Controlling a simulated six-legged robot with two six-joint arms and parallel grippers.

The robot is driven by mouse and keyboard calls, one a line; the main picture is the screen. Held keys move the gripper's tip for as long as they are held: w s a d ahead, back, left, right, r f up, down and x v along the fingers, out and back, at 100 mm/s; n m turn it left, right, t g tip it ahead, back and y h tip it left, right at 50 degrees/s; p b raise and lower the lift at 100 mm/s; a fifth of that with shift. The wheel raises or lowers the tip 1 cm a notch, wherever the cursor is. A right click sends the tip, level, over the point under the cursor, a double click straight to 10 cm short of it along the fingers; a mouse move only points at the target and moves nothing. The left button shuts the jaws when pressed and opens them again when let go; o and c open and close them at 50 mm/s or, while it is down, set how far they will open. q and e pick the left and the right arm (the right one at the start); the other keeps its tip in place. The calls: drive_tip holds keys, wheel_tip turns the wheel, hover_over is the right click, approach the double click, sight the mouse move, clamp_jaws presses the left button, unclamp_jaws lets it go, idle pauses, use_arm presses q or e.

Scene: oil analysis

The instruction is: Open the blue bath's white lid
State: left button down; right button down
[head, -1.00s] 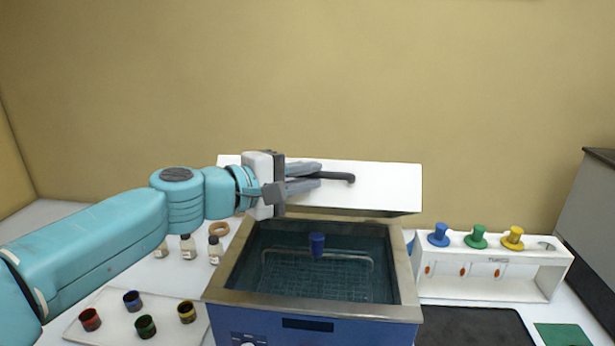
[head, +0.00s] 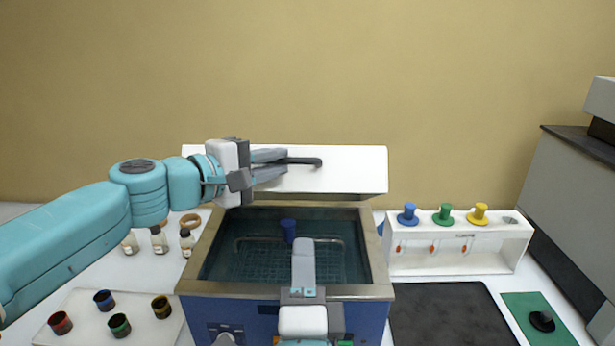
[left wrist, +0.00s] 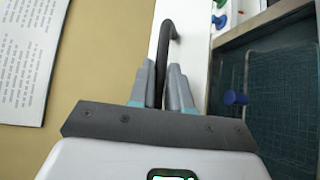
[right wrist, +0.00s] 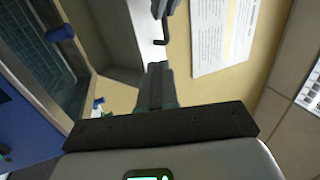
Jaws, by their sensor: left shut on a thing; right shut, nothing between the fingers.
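The blue bath (head: 282,315) stands in the middle with its top open. A wire basket with a blue knob (head: 288,229) sits inside it. The white lid (head: 350,170) is raised at the bath's back edge and tilted up. My left gripper (head: 285,165) is shut on the lid's dark handle (head: 305,161); the handle (left wrist: 161,60) also runs between its fingers in the left wrist view. My right gripper (head: 303,245) is shut and empty, above the front of the bath. Its closed fingers (right wrist: 157,85) show in the right wrist view.
A white rack (head: 458,255) with blue, green and yellow stoppers stands to the right. A black mat (head: 450,315) lies before it. Several coloured cups stand on a white tray (head: 85,330) at front left, with small bottles (head: 159,240) behind.

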approach(308, 163)
drive_tip(key=shift+h, duration=0.4)
drive_tip(key=x, duration=0.6)
drive_tip(key=shift+w+a, duration=0.2)
drive_tip(key=shift+w, duration=0.15)
drive_tip(key=shift+r+m, duration=0.1)
drive_tip(key=shift+m, duration=0.2)
